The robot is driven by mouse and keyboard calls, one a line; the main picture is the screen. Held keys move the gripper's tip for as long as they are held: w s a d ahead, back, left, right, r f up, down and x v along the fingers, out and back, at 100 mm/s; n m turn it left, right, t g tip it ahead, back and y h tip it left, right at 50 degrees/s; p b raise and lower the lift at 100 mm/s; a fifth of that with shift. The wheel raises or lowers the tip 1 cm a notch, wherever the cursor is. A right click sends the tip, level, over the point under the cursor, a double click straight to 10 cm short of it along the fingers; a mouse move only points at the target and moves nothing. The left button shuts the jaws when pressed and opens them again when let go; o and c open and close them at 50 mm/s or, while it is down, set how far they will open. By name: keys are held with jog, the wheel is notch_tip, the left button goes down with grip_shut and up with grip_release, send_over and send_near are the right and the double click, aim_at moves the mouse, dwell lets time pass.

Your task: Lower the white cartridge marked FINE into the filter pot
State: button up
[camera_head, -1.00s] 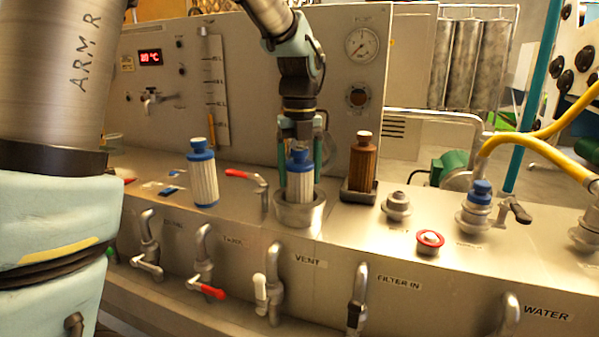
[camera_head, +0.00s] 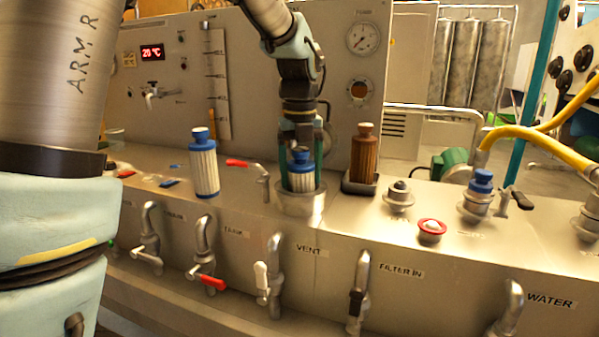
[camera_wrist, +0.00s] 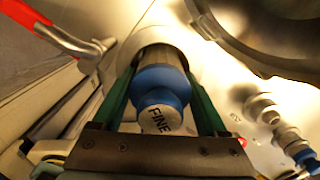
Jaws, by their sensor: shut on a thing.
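The white cartridge marked FINE (camera_head: 301,180) is upright, with its lower part inside the metal filter pot (camera_head: 302,205) and its pleated upper body and blue cap above the rim. My gripper (camera_head: 300,158) comes from above and is shut on the cartridge. In the wrist view, the green fingers (camera_wrist: 165,100) lie on both sides of the blue cap, and the word FINE shows on the cartridge's knob (camera_wrist: 159,119). The bottom of the cartridge is hidden inside the pot.
A second white-and-blue cartridge (camera_head: 204,166) stands to the left. A brown cartridge (camera_head: 363,155) stands in a dark tray (camera_head: 360,186) close on the right. A red-handled valve (camera_head: 250,168) is just left of the pot. Blue-capped and red fittings (camera_head: 431,230) are further right.

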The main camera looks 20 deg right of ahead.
aim_at(299, 189)
jog(key=f, duration=0.4)
jog(key=shift+s+a, duration=0.3)
jog(key=shift+s, duration=0.05)
jog(key=o, duration=1.5)
jog(key=shift+f, duration=0.1)
jog(key=shift+w, duration=0.1)
jog(key=shift+r, duration=0.3)
jog(key=r, duration=1.4)
jog(key=shift+d+r, duration=0.2)
jog(key=shift+d, duration=0.15)
